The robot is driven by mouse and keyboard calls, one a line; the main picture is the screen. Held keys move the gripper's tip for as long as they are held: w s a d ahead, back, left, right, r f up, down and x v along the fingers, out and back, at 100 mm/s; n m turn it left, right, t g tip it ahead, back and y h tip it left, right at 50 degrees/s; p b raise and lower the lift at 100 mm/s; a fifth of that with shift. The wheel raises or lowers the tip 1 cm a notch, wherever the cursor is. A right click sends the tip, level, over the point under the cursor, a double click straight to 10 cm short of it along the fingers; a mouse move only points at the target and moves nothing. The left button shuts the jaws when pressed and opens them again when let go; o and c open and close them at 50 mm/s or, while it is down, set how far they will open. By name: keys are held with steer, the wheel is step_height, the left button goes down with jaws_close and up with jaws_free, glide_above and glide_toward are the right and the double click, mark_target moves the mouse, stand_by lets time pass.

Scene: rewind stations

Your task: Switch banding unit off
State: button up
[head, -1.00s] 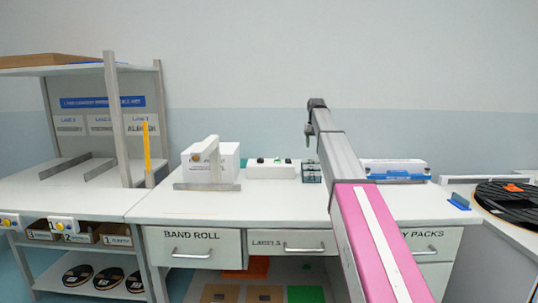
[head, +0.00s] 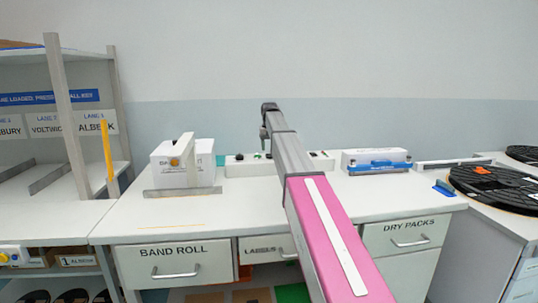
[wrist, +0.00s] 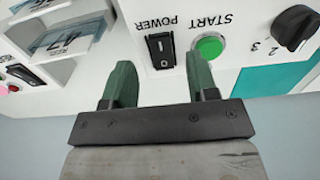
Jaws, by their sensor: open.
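A white control panel in the wrist view (wrist: 235,60) carries a black rocker switch (wrist: 160,50) labelled POWER, a round green START button (wrist: 209,46) and a black dial (wrist: 295,27). The lettering appears upside down. My gripper (wrist: 160,75) is open and empty. Its two green fingers are spread, with the POWER switch in view between and just beyond their tips; I cannot tell if they touch the panel. In the head view a low white panel (head: 240,168) sits at the back of the bench, partly hidden by my arm. My gripper (head: 264,135) hangs near it.
A white box with an upright arch (head: 185,160) stands left of the panel. A white and blue unit (head: 376,162) stands right. A black reel (head: 495,185) lies far right. The bench front (head: 180,215) is clear.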

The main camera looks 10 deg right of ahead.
mark_target(270, 157)
steer(key=shift+f, duration=1.85)
steer(key=c, duration=0.9)
steer(key=shift+w+g, duration=0.25)
steer(key=shift+g, duration=0.15)
steer(key=shift+r+g, duration=0.1)
steer(key=shift+g, duration=0.3)
steer(key=shift+s, duration=0.1)
steer(key=o, duration=0.9)
steer(key=shift+s, duration=0.1)
